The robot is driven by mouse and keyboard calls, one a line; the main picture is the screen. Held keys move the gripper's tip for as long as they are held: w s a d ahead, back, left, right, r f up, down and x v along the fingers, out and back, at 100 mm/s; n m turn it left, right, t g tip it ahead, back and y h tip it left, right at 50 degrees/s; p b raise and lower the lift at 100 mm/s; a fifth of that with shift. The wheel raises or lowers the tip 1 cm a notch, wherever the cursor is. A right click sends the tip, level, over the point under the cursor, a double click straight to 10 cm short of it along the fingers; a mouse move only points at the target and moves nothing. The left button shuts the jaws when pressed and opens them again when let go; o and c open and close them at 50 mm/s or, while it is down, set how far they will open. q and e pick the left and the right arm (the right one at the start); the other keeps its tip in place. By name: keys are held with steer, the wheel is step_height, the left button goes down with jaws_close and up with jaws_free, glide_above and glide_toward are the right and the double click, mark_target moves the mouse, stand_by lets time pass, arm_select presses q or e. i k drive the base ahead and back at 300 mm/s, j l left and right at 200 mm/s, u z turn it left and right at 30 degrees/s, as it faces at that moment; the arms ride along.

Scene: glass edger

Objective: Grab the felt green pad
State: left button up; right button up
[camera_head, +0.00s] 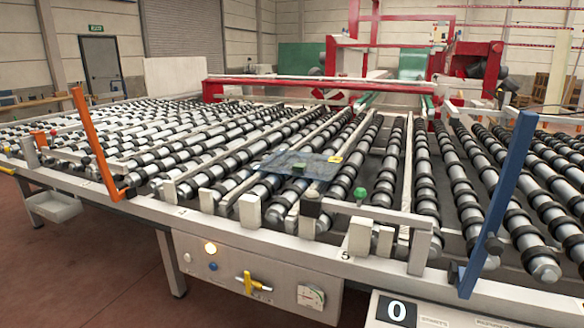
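The sheet lies across the rollers near the middle of the conveyor's front side. A small yellow piece (335,159) is at the sheet's far right corner. Neither of my grippers shows in the head view, and nothing touches the green block.
The roller conveyor (150,206) fills the middle, with a pale front frame. An orange bar (92,140) and a blue bar (499,203) rise at its front edge. A green knob (360,193) stands right of the sheet. A red machine (345,60) is behind.

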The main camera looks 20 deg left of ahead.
mark_target(301, 167)
steer(key=i+j, duration=0.1)
steer(key=j, duration=0.35)
steer(key=i+j+u, duration=0.1)
steer(key=j, duration=0.3)
steer(key=i+j, duration=0.1)
steer(key=j, duration=0.35)
steer(key=i+j+u, duration=0.1)
steer(key=j, duration=0.3)
steer(key=i+j, duration=0.1)
steer(key=j, duration=0.3)
steer(key=i+j+u, duration=0.1)
steer(key=j, duration=0.35)
